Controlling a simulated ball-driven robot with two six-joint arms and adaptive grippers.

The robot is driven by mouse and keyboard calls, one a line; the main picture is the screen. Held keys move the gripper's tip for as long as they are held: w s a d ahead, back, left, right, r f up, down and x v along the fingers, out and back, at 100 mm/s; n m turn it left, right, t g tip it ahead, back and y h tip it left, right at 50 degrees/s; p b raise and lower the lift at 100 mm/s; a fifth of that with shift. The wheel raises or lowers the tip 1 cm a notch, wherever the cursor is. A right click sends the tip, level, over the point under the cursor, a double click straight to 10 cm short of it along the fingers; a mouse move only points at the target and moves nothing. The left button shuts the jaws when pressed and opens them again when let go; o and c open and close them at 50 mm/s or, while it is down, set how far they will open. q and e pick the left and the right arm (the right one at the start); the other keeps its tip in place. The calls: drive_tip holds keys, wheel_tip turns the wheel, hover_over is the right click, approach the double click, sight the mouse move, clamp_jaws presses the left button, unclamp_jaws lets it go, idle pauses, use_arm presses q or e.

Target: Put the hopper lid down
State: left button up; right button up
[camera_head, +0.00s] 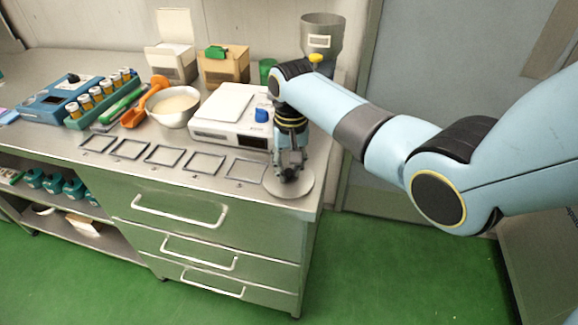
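The hopper lid (300,187) is a round, flat grey disc at the right front corner of the steel counter. My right gripper (290,175) points down over the middle of the lid. Its dark fingers look closed at the lid's centre, and they hide whatever grip or knob is there. The lid looks level and lies on or just above the counter; I cannot tell which. The hopper (322,42) is a grey open-topped container with a white label and a yellow part below, standing at the back right. My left gripper is not in view.
A white scale (215,128) stands just left of my gripper. Several square frames (204,163) lie in a row along the counter's front (130,172). A white bowl (175,107), an orange scoop (133,117), vials (98,94) and open boxes (224,68) fill the back and left.

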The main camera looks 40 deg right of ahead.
sight(290, 170)
drive_tip(key=o, duration=0.5)
drive_tip(key=shift+c, duration=0.2)
wheel_tip(290, 170, up, 12)
drive_tip(key=shift+d+r, duration=0.15)
idle(0.4)
